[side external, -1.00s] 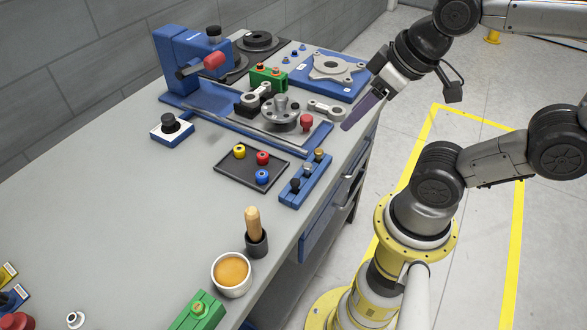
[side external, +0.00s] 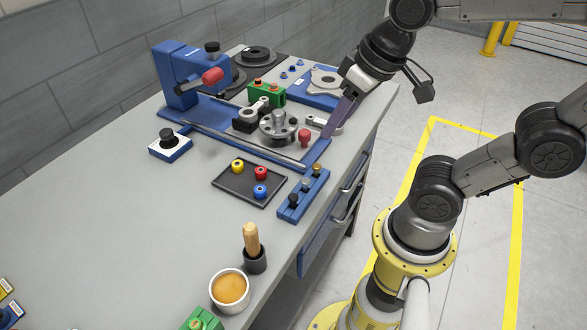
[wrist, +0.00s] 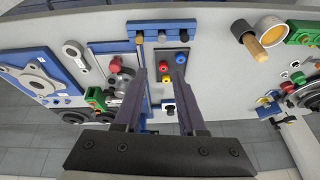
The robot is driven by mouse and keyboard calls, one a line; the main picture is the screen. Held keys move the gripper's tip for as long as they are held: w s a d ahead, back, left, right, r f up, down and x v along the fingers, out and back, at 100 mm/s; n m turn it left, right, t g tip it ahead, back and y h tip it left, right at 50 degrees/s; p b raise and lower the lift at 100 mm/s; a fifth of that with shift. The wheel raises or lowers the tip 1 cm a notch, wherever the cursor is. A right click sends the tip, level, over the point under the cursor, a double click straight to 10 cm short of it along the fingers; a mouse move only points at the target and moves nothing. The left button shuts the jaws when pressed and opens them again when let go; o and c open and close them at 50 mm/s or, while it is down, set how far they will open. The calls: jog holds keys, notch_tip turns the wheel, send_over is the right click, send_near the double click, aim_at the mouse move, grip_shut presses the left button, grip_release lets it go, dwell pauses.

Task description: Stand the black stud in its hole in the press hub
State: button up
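The black stud (side external: 293,199) stands in the near end of a small blue rack (side external: 304,194), with other studs behind it. The rack also shows at the top of the wrist view (wrist: 160,25). The press hub (side external: 278,126), a round grey metal part with a raised middle, sits on the blue press base. Its holes are too small to make out.
The blue press (side external: 183,75) with its red handle stands at the back left. A red knob (side external: 305,137) is near my fingers. A dark tray (side external: 248,184) with coloured pieces lies left of the rack. A wooden-handled tool (side external: 252,240) and a cup (side external: 229,289) are in front.

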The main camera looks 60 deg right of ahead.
aim_at(293, 196)
jog(key=w+a+f+g, duration=0.1)
jog(key=a+f, duration=0.1)
jog(key=w+a+f+n+g, duration=0.1)
jog(key=w+a+f+g, duration=0.2)
jog(key=w+a+f, duration=0.1)
jog(key=f, duration=0.1)
jog(key=shift+w+f, duration=0.1)
jog(key=shift+w, duration=0.15)
jog(key=shift+f, duration=3.95)
jog(key=shift+c, duration=0.2)
grip_shut()
jog(key=shift+r, duration=0.2)
jog(key=shift+r, duration=2.35)
